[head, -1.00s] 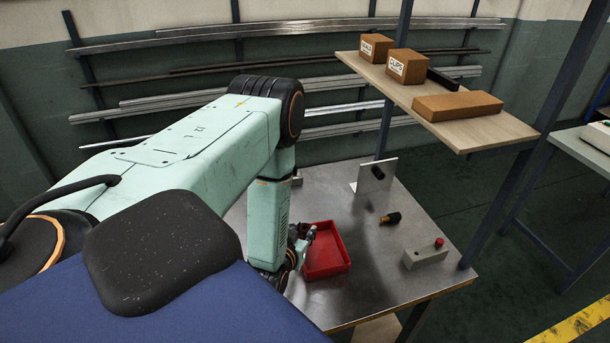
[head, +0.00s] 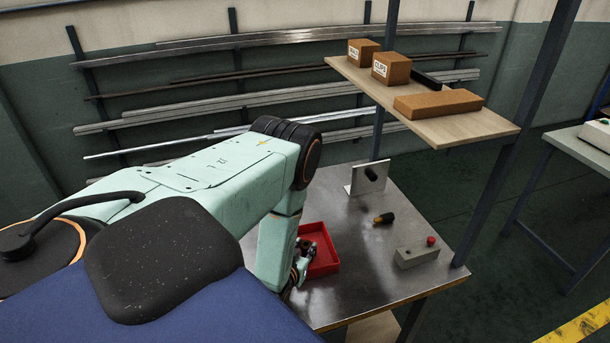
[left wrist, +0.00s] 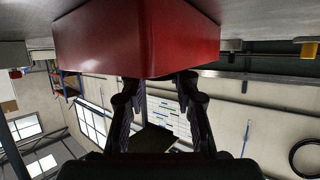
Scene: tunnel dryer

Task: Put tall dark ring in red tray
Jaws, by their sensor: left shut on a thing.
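The red tray (head: 325,268) stands on the metal table, and its outer wall fills the top of the left wrist view (left wrist: 140,40). My left gripper (head: 306,252) is at the tray's left side, with its tips over the tray. A small dark thing at its tips, seemingly the tall dark ring (head: 306,243), is partly hidden by the gripper. In the left wrist view the fingers (left wrist: 160,85) stand apart and reach the tray's rim, and I cannot make out the ring between them. My right gripper is not in view.
An upright metal plate (head: 357,182) with a dark peg stands behind the tray. A shelf (head: 430,120) with cartons overhangs the table. Bare tabletop lies between these.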

